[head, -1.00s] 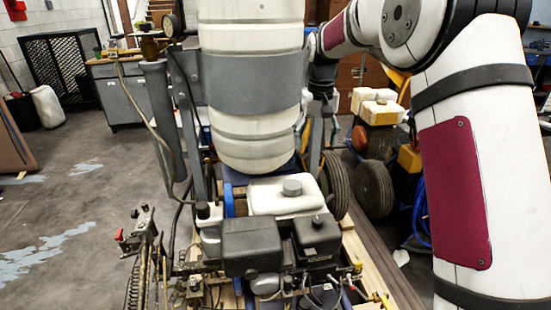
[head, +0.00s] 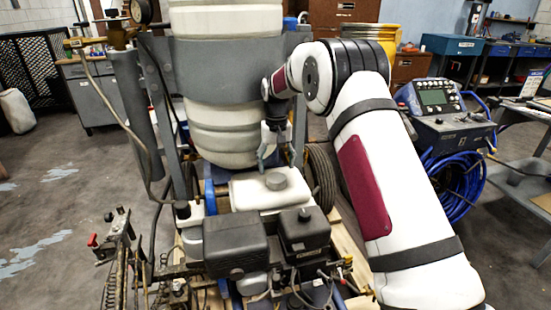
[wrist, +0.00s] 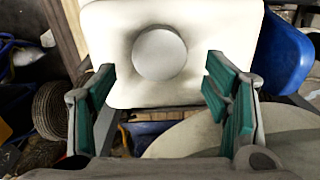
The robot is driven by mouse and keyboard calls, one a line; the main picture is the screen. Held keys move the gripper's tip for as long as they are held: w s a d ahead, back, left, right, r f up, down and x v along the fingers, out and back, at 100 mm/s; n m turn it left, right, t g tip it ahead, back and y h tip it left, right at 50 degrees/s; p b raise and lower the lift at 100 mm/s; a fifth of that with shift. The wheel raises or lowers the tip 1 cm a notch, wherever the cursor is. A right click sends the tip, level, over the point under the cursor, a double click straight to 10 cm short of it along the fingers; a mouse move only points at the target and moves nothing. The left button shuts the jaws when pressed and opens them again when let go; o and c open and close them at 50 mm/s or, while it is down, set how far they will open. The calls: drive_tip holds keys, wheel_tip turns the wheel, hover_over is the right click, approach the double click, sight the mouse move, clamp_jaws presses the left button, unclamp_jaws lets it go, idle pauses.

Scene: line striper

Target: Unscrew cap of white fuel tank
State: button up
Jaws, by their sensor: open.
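The white fuel tank (head: 250,193) sits on the machine behind the dark engine housings. Its round grey cap (head: 276,181) stands on top of the tank, to the right of its middle. In the wrist view the cap (wrist: 159,52) is centred on the white tank (wrist: 115,88), ahead of my gripper. My gripper (wrist: 161,80) is open, with a green-padded finger on each side and nothing between them. The fingers are apart from the cap. In the head view my gripper (head: 264,158) hangs pointing down, just behind and above the cap.
A large white barrel in a grey band (head: 225,70) stands close behind my gripper. Dark engine covers (head: 235,245) lie in front of the tank. A control unit with blue hose (head: 450,150) is at the right. Open floor (head: 50,200) shows at the left.

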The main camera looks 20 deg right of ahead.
sight(276, 177)
drive_tip(key=shift+f+b, duration=0.95)
drive_tip(key=shift+f, duration=1.7)
drive_tip(key=c, duration=1.2)
drive_tip(key=shift+n, duration=1.7)
drive_tip(key=shift+c, duration=0.2)
drive_tip(key=shift+n, duration=0.5)
drive_tip(key=shift+r+n, duration=0.1)
drive_tip(key=shift+n, duration=1.2)
